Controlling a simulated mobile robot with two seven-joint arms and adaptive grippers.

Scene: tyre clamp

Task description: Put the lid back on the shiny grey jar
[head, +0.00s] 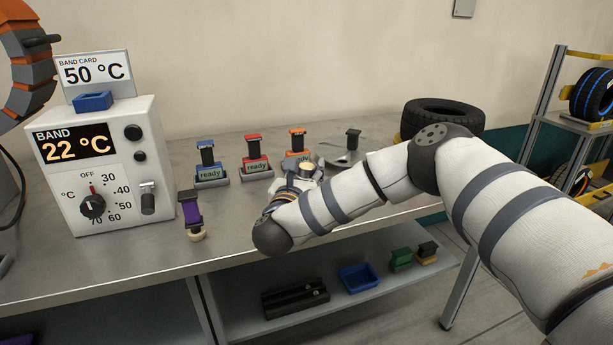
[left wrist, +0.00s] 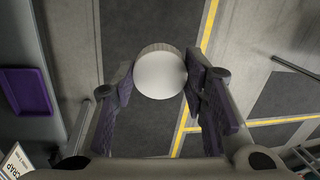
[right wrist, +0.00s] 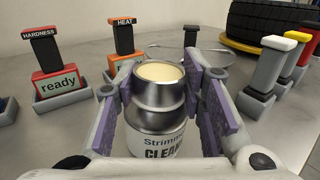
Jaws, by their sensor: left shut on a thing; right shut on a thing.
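The shiny grey jar (right wrist: 160,105) stands open in the right wrist view, with a cream-coloured surface at its mouth and a label reading "CLEAN" in part. It also shows in the head view (head: 307,172), partly hidden by my right arm. My right gripper (right wrist: 162,95) is shut on the jar, its purple pads at both sides. My left gripper (left wrist: 160,82) is shut on a round, pale grey lid (left wrist: 160,75) with a ribbed edge, held above the floor in the left wrist view. The left gripper is outside the head view.
Ready-marked stands (head: 257,166) line the bench behind the jar. The band heater (head: 100,165) and a purple-handled tool (head: 190,212) are at left. A tyre (head: 442,117) lies at the back right. A lower shelf (head: 335,303) holds a blue tray (head: 358,279). A purple tray (left wrist: 27,92) shows in the left wrist view.

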